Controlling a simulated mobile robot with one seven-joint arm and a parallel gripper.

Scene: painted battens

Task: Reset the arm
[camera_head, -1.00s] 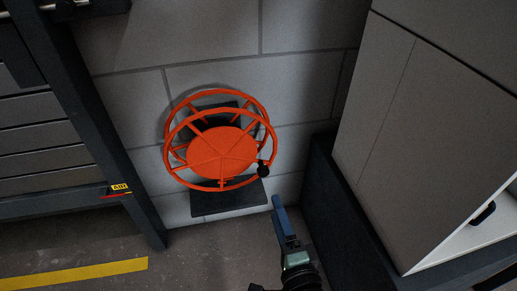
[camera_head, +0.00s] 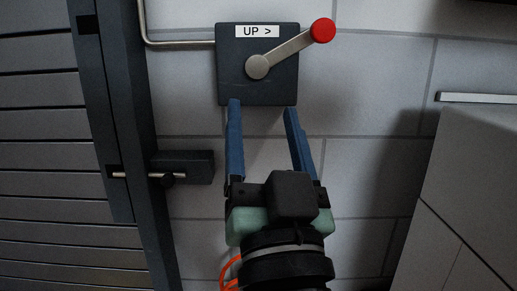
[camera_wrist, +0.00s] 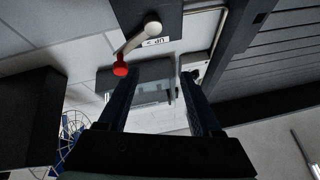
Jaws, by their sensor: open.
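My gripper (camera_head: 263,110) is open and empty, its two blue fingers spread and pointing up the picture in the head view. The fingertips show just below the lower edge of a dark wall box (camera_head: 232,82) with an "UP >" label and a crank lever (camera_head: 288,48) with a red knob, slanting up to the right. I cannot tell whether the fingers touch the box. In the wrist view the gripper (camera_wrist: 160,78) also shows apart fingers, with the lever's red knob (camera_wrist: 121,69) beyond them, nearer the left finger.
A slatted dark shutter (camera_head: 40,150) with a frame stands at left, with a latch (camera_head: 182,167) on its edge. A grey cabinet (camera_head: 475,170) stands at right. An orange wheel rim (camera_head: 229,272) shows partly behind my arm. Bare block wall (camera_head: 370,110) lies right of the gripper.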

